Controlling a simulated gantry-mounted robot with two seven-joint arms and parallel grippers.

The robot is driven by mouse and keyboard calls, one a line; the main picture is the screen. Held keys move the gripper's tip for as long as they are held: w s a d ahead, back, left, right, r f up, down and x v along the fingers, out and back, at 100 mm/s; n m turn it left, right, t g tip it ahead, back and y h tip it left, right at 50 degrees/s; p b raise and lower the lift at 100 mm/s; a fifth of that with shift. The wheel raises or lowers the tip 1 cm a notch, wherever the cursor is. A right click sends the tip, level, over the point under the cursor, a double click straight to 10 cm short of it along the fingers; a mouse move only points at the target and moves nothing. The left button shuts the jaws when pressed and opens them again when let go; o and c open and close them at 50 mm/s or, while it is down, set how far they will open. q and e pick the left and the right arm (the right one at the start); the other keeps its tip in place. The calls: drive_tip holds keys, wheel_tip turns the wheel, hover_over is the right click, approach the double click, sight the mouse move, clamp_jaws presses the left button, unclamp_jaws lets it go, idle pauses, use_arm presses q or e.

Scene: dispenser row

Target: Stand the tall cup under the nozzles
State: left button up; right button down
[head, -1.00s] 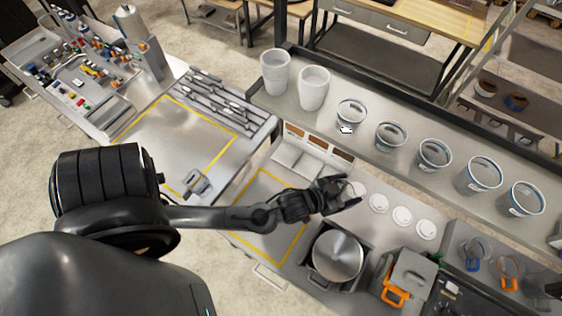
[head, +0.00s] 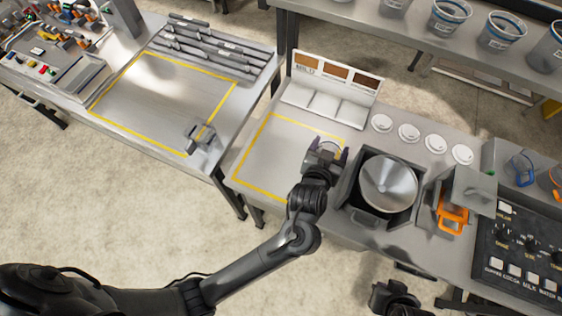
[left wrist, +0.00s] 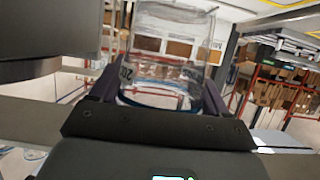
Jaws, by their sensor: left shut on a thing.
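My left gripper (head: 324,152) is shut on a clear cup. It is above the right edge of the yellow-outlined area on the counter, left of the steel pot. In the left wrist view the clear cup (left wrist: 168,50) stands between the dark fingers (left wrist: 160,97), with a blue band near the fingers and a dark printed mark. In the head view the cup is mostly hidden by the gripper. A dark part of my right arm (head: 396,298) shows at the bottom edge; its fingers cannot be made out. I cannot pick out the nozzles for sure.
A steel pot (head: 390,182) stands close right of the gripper, beside an orange-handled container (head: 453,214) and a button panel (head: 525,245). White lids (head: 409,132) lie behind. Several cups (head: 450,14) stand on the rear shelf. The yellow-outlined area (head: 270,160) looks clear.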

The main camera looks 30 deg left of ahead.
use_arm(q)
drive_tip(key=shift+w+a+f, duration=0.1)
drive_tip(key=shift+w+f, duration=0.1)
drive_tip(key=shift+w, duration=0.05)
drive_tip(key=shift+w+a+f+b, duration=0.25)
drive_tip(key=shift+w+a+f, duration=0.05)
drive_tip(key=shift+a+f, duration=1.55)
drive_tip(key=shift+w+a+f+b, duration=0.2)
drive_tip(key=shift+w+a+f, duration=0.1)
drive_tip(key=shift+a+f, duration=1.5)
drive_tip(key=shift+w+a+f+b, duration=0.3)
drive_tip(key=shift+a+f, duration=1.35)
drive_tip(key=shift+a, duration=0.35)
drive_tip(key=o, duration=1.1)
drive_tip(key=shift+f, duration=0.15)
